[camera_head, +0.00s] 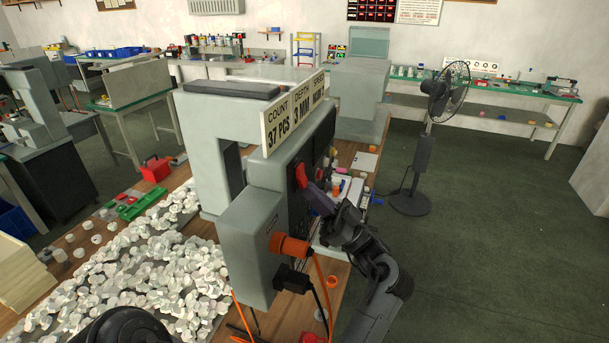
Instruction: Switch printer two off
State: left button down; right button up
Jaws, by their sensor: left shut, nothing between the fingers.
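A large grey pad printer (222,151) stands on the bench in the middle, with a sign on top reading "COUNT 37 PCS" and "DEPTH 3 MM". No printer number is legible. A red switch handle (301,175) sits on its dark right-hand side panel, seen at a steep angle.
White parts (120,265) cover the bench at left, near a red box (155,168). Another grey machine (357,95) stands behind. A black fan (447,92) stands right, with open floor around.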

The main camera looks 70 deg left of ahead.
pick_arm(q)
jog(key=shift+s+a+r, duration=0.1)
jog(key=shift+s+a, duration=0.1)
jog(key=shift+s, duration=0.2)
pick_arm(e)
jog(key=shift+d+r, duration=0.15)
pick_arm(q)
jog(key=shift+w+d+b, duration=0.45)
jog(key=shift+w+d, duration=0.2)
jog(key=shift+w, duration=0.25)
pick_arm(e)
notch_tip(320, 180, down, 7)
jog(key=b, duration=0.5)
jog(key=shift+r+b, duration=0.1)
jog(key=shift+b, duration=0.2)
jog(key=shift+f+b, duration=0.45)
pick_arm(q)
jog(key=v, duration=1.1)
jog(key=shift+w+d, duration=0.35)
jog(key=shift+w, duration=0.1)
